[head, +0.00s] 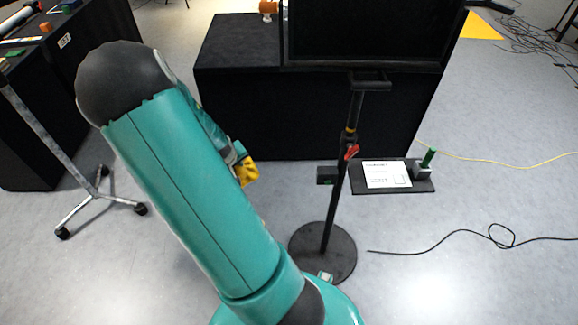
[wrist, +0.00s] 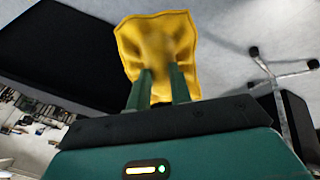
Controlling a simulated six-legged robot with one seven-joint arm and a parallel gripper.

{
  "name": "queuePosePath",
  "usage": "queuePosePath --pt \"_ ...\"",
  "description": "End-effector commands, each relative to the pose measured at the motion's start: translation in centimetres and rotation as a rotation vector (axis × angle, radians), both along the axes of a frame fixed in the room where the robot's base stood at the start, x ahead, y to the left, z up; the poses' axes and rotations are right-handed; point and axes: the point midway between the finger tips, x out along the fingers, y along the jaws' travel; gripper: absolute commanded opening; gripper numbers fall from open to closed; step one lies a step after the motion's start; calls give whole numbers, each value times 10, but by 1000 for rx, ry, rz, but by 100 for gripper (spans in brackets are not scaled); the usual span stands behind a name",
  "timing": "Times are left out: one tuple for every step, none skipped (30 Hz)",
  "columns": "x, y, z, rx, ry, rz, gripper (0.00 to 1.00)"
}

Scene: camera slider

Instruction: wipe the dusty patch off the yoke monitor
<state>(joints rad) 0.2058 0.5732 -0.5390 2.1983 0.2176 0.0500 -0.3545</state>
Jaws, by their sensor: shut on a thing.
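My gripper (wrist: 161,78) is shut on a yellow cloth (wrist: 158,35), which spreads out beyond the fingertips in the wrist view. In the head view the cloth (head: 248,173) shows just right of my teal arm, left of the stand's pole; the arm hides most of the gripper. A large black monitor (head: 375,32) is at the top of the head view, cut off by the frame edge, above a black stand (head: 328,215) with a round base. The cloth is apart from the monitor. No dusty patch can be made out on the dark screen.
A black-draped table (head: 235,45) stands behind. A wheeled metal stand (head: 97,198) is at left. Cables (head: 440,245) lie on the floor at right.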

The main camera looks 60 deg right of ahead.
Motion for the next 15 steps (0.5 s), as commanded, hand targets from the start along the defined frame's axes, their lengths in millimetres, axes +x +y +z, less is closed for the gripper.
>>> queuePosePath --pt "-22 -11 9 58 18 -54 0" --pt "-36 -15 13 99 35 -82 0" --pt "-54 -18 20 153 54 -116 0" --pt "-68 -20 25 194 70 -141 0" --pt "-82 -20 31 235 81 -167 0" --pt "-101 -21 39 287 96 -198 0" --pt "-114 -19 45 323 106 -217 0" --pt "-126 -18 52 357 113 -236 0" --pt "-142 -15 60 395 120 -260 0" --pt "-152 -13 66 421 124 -273 0" --pt "-160 -10 72 441 130 -285 0" --pt "-170 -8 78 466 133 -300 0" --pt "-177 -6 82 480 136 -308 0" --pt "-182 -4 86 492 139 -314 0" --pt "-187 -2 89 505 141 -321 0"
